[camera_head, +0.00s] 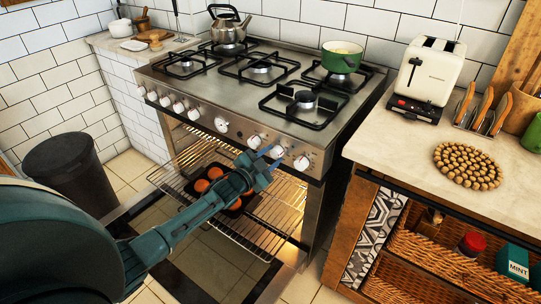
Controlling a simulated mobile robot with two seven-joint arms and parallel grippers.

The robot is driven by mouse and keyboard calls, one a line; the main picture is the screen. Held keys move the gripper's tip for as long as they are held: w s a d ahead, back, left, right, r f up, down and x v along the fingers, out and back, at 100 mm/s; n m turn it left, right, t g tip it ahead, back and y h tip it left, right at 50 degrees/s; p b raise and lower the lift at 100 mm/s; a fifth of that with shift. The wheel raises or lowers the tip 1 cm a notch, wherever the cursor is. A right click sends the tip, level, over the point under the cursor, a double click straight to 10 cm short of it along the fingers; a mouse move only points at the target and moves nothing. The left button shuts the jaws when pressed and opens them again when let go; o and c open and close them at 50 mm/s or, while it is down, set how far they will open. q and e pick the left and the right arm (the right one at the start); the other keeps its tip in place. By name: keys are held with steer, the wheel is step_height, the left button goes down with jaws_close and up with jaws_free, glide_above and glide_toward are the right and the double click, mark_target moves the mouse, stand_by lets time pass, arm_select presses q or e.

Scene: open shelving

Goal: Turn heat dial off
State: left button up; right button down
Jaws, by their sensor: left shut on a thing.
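A row of white heat dials runs along the front panel of the steel stove (240,133). My left gripper (269,157) is at the right part of this row, shut on a heat dial (277,151) whose face is partly hidden by the fingers. Another white dial (254,141) is just left of the fingers, and one more (301,163) is to their right. A larger round dial (221,124) sits near the middle of the panel. The held dial's exact setting cannot be read. My right gripper is not in view.
Below my left arm the oven is open, with a wire rack (271,217) pulled out and a dark tray of round brown items (202,185). A green pot (341,57) and a kettle (229,28) stand on the stove. A counter with a toaster (428,70) is at right.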

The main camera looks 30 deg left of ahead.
arm_select(q)
steer(key=n, duration=0.3)
steer(key=shift+f+n, duration=0.1)
steer(key=shift+n, duration=0.2)
steer(key=n, duration=0.3)
steer(key=shift+n+h, duration=0.3)
steer(key=shift+h, duration=0.1)
steer(key=n+b, duration=0.1)
steer(key=n, duration=0.2)
steer(key=shift+d+n+t+b, duration=0.1)
steer(key=shift+n+t+b, duration=0.3)
steer(key=shift+n, duration=1.3)
steer(key=o, duration=1)
steer(key=p+v, duration=0.2)
steer(key=v, duration=1.1)
steer(key=shift+s, duration=0.1)
